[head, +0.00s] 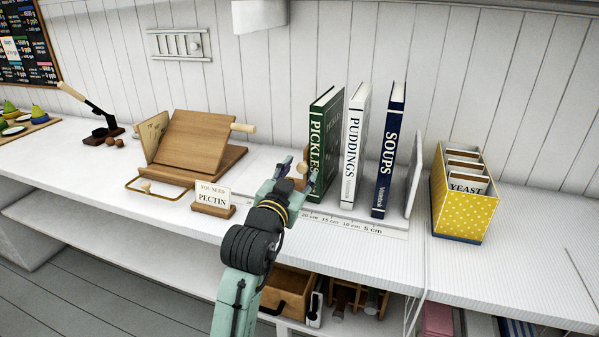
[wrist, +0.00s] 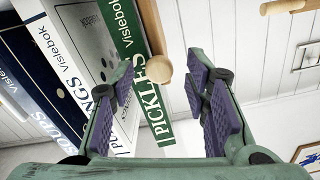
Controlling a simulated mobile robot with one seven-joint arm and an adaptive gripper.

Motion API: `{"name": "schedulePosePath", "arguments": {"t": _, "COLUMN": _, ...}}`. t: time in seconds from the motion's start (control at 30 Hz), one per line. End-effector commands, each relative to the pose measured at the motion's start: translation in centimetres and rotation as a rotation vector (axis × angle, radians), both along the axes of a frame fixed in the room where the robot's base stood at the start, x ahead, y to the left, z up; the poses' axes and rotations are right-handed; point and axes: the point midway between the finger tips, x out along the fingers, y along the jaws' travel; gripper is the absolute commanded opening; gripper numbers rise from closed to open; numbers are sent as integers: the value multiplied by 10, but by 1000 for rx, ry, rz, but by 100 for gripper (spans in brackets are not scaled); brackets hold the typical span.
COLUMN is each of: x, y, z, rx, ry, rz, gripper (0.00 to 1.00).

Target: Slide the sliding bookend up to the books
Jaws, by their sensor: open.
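Three books stand upright with gaps between them: green PICKLES (head: 323,150), white PUDDINGS (head: 353,150) and blue SOUPS (head: 389,150). A white upright end plate (head: 414,178) stands right of SOUPS. The sliding bookend is mostly hidden behind my gripper in the head view; its round wooden knob (head: 302,168) shows left of PICKLES. In the wrist view the wooden panel (wrist: 151,28) and knob (wrist: 165,69) are beside the green book; I cannot tell whether panel and book touch. My gripper (head: 284,168) is open, its fingers (wrist: 166,92) appearing either side of the knob.
A scale strip (head: 372,228) runs along the shelf in front of the books. A PECTIN card (head: 212,195) and a wooden book stand (head: 196,145) are to the left. A yellow dotted card box (head: 464,206) is to the right. The counter's right end is clear.

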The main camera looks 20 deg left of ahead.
Motion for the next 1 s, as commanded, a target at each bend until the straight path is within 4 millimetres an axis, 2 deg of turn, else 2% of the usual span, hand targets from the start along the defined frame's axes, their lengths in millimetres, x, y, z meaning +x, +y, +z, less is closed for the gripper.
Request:
{"name": "schedulePosePath", "arguments": {"t": 0.3, "x": -66, "y": 3, "z": 0, "rx": -3, "ry": -3, "rz": 3, "gripper": 42}}
{"name": "schedulePosePath", "arguments": {"t": 0.5, "x": -98, "y": 4, "z": 1, "rx": -1, "ry": -2, "rz": 1, "gripper": 42}}
{"name": "schedulePosePath", "arguments": {"t": 0.7, "x": -109, "y": 3, "z": 0, "rx": 0, "ry": -1, "rz": 0, "gripper": 42}}
{"name": "schedulePosePath", "arguments": {"t": 1.0, "x": -109, "y": 4, "z": 0, "rx": 1, "ry": -1, "rz": 0, "gripper": 42}}
